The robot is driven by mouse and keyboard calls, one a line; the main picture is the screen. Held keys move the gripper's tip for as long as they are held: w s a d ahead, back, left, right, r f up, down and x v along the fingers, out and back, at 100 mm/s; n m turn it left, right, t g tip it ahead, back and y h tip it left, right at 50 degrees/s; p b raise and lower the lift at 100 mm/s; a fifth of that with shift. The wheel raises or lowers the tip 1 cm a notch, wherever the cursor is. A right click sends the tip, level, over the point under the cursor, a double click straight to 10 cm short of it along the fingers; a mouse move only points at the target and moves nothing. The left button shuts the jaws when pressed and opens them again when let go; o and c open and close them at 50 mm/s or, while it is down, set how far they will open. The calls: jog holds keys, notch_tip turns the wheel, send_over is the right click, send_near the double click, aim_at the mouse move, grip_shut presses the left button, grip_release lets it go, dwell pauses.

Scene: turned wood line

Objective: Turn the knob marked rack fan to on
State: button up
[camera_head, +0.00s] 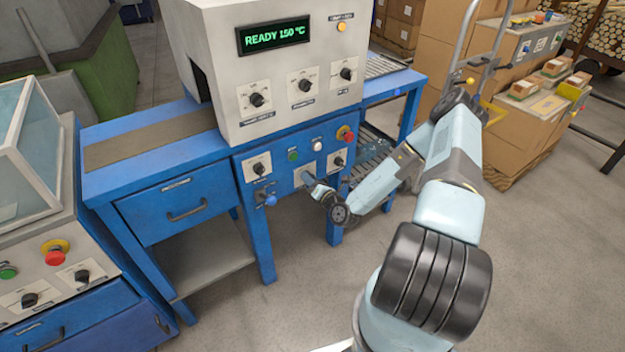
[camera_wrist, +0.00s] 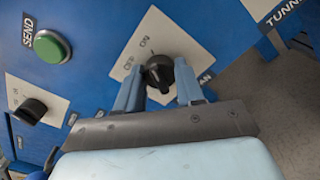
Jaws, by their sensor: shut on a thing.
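The black knob (camera_wrist: 159,70) sits on a pale plate (camera_wrist: 170,40) in the wrist view. The plate has small position marks at its upper left, too small to read surely. A label beside it (camera_wrist: 206,78) shows only the letters AN; the rest is hidden. My gripper (camera_wrist: 160,84) is shut on this knob, one blue finger on each side. Which way the pointer faces is unclear. In the head view my gripper (camera_head: 310,184) is at the blue front panel, before a pale plate (camera_head: 306,171), and hides the knob there.
A green SEND button (camera_wrist: 52,46) and another black knob (camera_wrist: 31,111) lie left in the wrist view. In the head view, a red button (camera_head: 345,134) and another knob (camera_head: 338,161) are close right of my gripper. The display (camera_head: 274,36) reads READY 150 °C.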

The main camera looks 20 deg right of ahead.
jog(key=shift+w+d, duration=0.15)
jog(key=shift+d, duration=0.2)
jog(key=o, duration=0.8)
jog(key=shift+o, duration=1.2)
jog(key=shift+a, duration=0.15)
jog(key=v, duration=1.4)
